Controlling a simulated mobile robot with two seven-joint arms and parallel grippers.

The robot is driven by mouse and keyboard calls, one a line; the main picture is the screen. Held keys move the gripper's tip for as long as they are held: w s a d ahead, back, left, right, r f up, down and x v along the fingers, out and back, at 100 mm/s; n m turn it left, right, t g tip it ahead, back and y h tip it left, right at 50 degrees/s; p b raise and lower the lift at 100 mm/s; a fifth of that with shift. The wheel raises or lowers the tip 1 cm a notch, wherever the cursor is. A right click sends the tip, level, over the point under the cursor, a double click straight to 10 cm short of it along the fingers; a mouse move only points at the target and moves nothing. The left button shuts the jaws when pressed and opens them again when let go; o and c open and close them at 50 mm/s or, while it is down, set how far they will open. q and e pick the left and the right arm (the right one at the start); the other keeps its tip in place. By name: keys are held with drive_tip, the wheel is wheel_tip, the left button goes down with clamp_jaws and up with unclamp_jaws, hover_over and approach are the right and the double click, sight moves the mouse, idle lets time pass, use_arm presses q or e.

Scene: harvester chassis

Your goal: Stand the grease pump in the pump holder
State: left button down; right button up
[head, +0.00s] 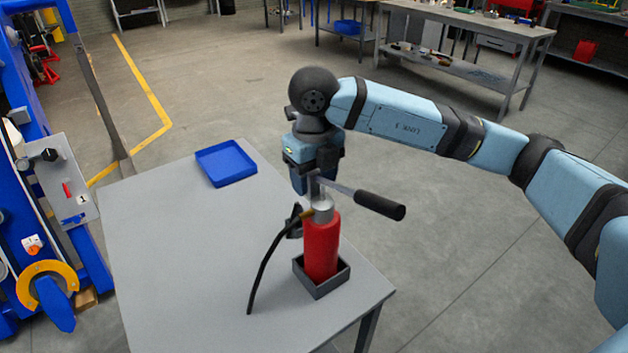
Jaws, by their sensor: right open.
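The grease pump (322,245) has a red cylinder, a silver cap, a black-gripped lever pointing right and a black hose hanging to the left. It stands about upright with its lower end inside the pump holder (318,290), a dark square open box on the grey table. My right gripper (311,188) points down at the pump's top, close behind the cap and lever, and is open. The pump's head partly hides its fingertips, so I cannot tell whether they touch it. My left gripper is out of view.
The grey table (170,260) is mostly bare left of the pump. A blue tray (226,163) lies at its far edge. Blue machinery with a control panel (68,180) stands at the left. Workbenches (470,35) are at the back.

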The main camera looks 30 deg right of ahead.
wheel_tip(320, 180, up, 13)
drive_tip(key=shift+p, duration=0.4)
drive_tip(key=shift+f, duration=0.2)
